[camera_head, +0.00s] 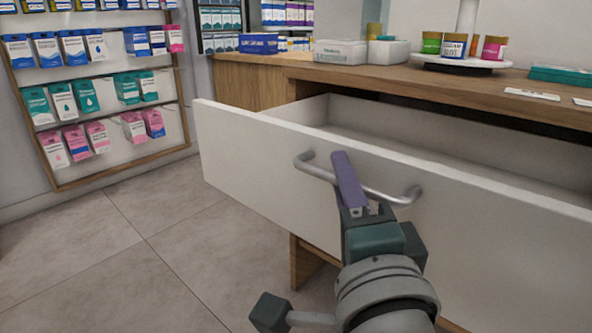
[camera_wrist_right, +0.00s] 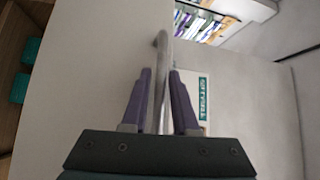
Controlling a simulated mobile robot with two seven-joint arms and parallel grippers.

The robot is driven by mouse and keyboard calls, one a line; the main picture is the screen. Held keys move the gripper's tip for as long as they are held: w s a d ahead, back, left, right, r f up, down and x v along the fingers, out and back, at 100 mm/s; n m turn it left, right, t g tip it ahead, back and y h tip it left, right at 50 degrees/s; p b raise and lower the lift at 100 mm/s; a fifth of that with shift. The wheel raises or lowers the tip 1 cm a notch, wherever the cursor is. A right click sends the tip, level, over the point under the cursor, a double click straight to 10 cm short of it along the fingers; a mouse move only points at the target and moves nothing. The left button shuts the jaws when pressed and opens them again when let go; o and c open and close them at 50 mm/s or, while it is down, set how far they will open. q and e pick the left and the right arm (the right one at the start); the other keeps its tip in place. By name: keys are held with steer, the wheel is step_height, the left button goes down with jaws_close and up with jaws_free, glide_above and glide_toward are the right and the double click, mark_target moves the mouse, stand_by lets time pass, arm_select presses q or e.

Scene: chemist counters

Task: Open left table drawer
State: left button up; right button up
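The white drawer front (camera_head: 250,165) stands pulled out from the wooden counter, and the inside that shows (camera_head: 400,145) looks empty. A grey metal bar handle (camera_head: 385,196) is fixed to the front. My right gripper (camera_head: 346,175) is at the handle, with a purple finger over the bar. In the right wrist view the handle (camera_wrist_right: 160,60) runs between the two purple fingers (camera_wrist_right: 160,75), which close in on it from both sides. The other finger is hidden in the head view. My left gripper is not in view.
The wooden counter top (camera_head: 300,70) carries a white box (camera_head: 341,52), jars on a round stand (camera_head: 461,62) and a teal box (camera_head: 560,74). A wall shelf (camera_head: 55,75) with medicine boxes stands at the left. The tiled floor (camera_head: 130,240) left of the drawer is clear.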

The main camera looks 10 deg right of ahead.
steer(key=s+a+f+p, duration=0.1)
steer(key=s, duration=0.8)
steer(key=shift+s+f, duration=0.15)
steer(key=shift+s, duration=0.25)
